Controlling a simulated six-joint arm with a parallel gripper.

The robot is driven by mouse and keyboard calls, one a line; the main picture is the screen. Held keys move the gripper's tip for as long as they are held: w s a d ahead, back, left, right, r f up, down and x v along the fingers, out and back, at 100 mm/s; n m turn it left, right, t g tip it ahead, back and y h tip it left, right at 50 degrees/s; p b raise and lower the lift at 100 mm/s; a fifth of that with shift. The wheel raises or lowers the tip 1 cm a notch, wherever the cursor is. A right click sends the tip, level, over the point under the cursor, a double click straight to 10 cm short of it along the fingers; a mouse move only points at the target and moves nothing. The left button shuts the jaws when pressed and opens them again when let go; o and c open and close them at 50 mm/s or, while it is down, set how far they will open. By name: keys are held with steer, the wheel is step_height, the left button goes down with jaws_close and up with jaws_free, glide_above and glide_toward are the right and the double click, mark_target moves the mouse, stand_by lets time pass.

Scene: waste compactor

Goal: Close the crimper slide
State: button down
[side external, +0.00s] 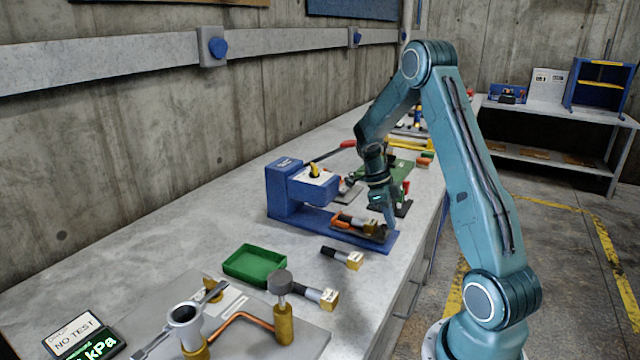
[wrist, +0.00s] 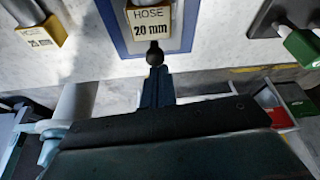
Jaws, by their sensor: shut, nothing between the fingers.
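The crimper is a blue machine (side external: 290,188) with a long blue base on the bench in the side external view. A slide with a hose piece (side external: 355,222) lies on the base's near right part, apart from the crimper's head. In the wrist view a yellow and white tag reading "HOSE 20 mm" (wrist: 150,22) sits inside the blue-edged base. My gripper (side external: 388,222) points down at the slide's right end. In the wrist view its narrow fingers (wrist: 156,72) are shut and empty, their tip at a small dark knob (wrist: 155,52). I cannot tell whether they touch.
A green tray (side external: 254,264) and loose hose pieces (side external: 342,257) (side external: 316,296) lie in front of the crimper. A plate with copper pipe (side external: 245,318) is nearer. A green fixture (side external: 398,170) stands behind my gripper. The bench left of the crimper is clear.

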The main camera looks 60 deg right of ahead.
mark_target(377, 232)
steer(key=shift+w, duration=1.6)
steer(key=shift+s, duration=0.1)
steer(key=shift+s+d+r, duration=0.15)
steer(key=shift+s+r, duration=0.05)
steer(key=shift+s, duration=0.65)
steer(key=shift+s+d+r, duration=0.1)
steer(key=shift+s+r, duration=0.05)
steer(key=shift+s, duration=0.7)
steer(key=shift+r, duration=0.35)
steer(key=v, duration=0.9)
steer(key=shift+r, duration=0.15)
